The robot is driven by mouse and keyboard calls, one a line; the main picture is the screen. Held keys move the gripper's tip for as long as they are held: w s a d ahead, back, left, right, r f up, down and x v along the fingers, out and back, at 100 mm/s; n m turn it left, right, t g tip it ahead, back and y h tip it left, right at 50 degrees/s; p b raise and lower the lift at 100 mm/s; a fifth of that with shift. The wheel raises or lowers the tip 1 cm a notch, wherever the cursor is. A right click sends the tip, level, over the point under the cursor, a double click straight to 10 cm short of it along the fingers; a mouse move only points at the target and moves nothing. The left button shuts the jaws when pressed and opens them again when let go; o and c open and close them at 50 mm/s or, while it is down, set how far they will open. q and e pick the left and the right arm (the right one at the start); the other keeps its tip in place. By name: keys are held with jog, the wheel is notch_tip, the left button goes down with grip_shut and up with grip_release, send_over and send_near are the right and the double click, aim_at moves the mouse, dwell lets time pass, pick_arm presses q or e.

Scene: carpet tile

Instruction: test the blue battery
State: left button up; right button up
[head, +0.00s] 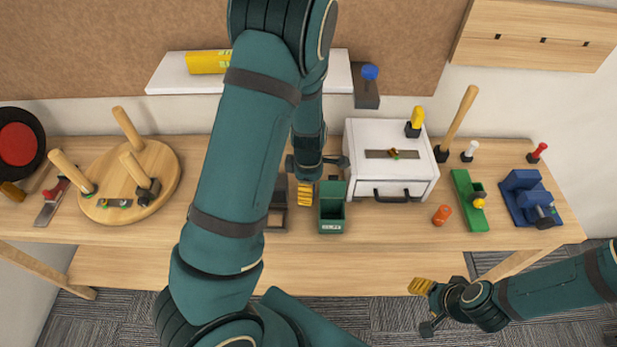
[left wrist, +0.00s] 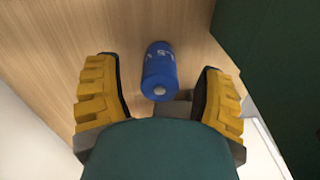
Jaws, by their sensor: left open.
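The blue battery (left wrist: 160,72) is in the left wrist view, on the wood surface, with its pale tip toward my gripper. My left gripper (left wrist: 160,100) is open, its yellow-padded fingers on either side of the battery with gaps on both sides. In the head view my left gripper (head: 314,182) is over the bench beside a green box (head: 332,212) with a small label; the battery cannot be seen there. A dark green surface (left wrist: 275,50) fills the upper right of the wrist view. My right gripper (head: 428,306) is open and empty in front of the bench.
A dark holder (head: 278,208) stands left of the green box. The white drawer box (head: 360,150) is behind right, with an orange cylinder (head: 441,215) and green stand (head: 466,205) further right. A round wooden board (head: 160,165) is at left. The bench front is clear.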

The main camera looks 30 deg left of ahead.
pick_arm(q)
jog(key=shift+f, duration=1.05)
jog(key=shift+c, duration=0.2)
grip_shut()
